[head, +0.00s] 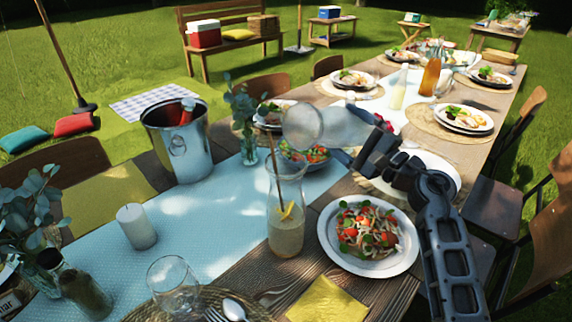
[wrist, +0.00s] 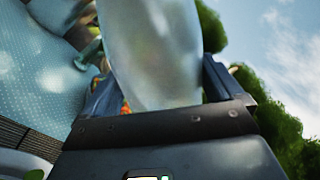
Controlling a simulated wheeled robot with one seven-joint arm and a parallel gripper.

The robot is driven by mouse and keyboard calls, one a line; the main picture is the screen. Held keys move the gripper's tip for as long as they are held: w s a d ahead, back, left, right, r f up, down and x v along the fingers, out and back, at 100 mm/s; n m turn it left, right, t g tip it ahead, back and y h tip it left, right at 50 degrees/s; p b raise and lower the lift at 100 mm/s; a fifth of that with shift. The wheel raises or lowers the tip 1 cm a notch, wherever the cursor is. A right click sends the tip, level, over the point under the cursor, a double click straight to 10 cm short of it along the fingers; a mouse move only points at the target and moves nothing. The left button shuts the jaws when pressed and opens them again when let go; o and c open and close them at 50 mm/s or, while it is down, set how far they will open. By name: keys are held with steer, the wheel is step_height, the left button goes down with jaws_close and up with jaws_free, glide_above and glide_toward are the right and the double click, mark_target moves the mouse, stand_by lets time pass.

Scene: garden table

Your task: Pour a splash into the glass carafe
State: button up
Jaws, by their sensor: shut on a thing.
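The glass carafe (head: 285,238) stands upright on the table, with cloudy pale liquid, a lemon slice and a brown stick in it. My gripper (head: 362,152) is shut on a translucent glass vessel (head: 342,128), tipped nearly onto its side. Its round mouth (head: 302,127) points left, just above and slightly right of the carafe's rim. In the wrist view the vessel (wrist: 155,55) fills the space between the fingers (wrist: 160,90). I cannot make out liquid in it or any stream falling.
A salad plate (head: 328,245) lies right of the carafe, below my arm. A metal bucket (head: 178,140), a leafy vase (head: 245,130), a white candle (head: 136,227) and a drinking glass (head: 173,285) stand to the left. The blue runner is partly clear.

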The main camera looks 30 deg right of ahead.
mark_target(355, 122)
steer(key=shift+d+r+n, duration=0.1)
steer(key=shift+r+n, duration=0.5)
steer(key=shift+r, duration=0.3)
steer(key=shift+r+n+b, duration=0.2)
steer(key=shift+n+b, duration=0.1)
steer(key=shift+s+a+r+n+y+b, duration=0.1)
steer(key=shift+a+r+n+y+b, duration=0.25)
steer(key=shift+r+n, duration=0.3)
steer(key=shift+a+r, duration=0.15)
steer(key=shift+s+a+r+n+y+p, duration=0.1)
steer(key=shift+r+n+y+p, duration=0.15)
steer(key=shift+r+n, duration=0.75)
steer(key=shift+a+r+n+y+p, duration=0.15)
steer(key=shift+r+y+p, duration=0.1)
steer(key=shift+r, duration=1.4)
steer(key=shift+a+r, duration=0.1)
steer(key=shift+r, duration=0.1)
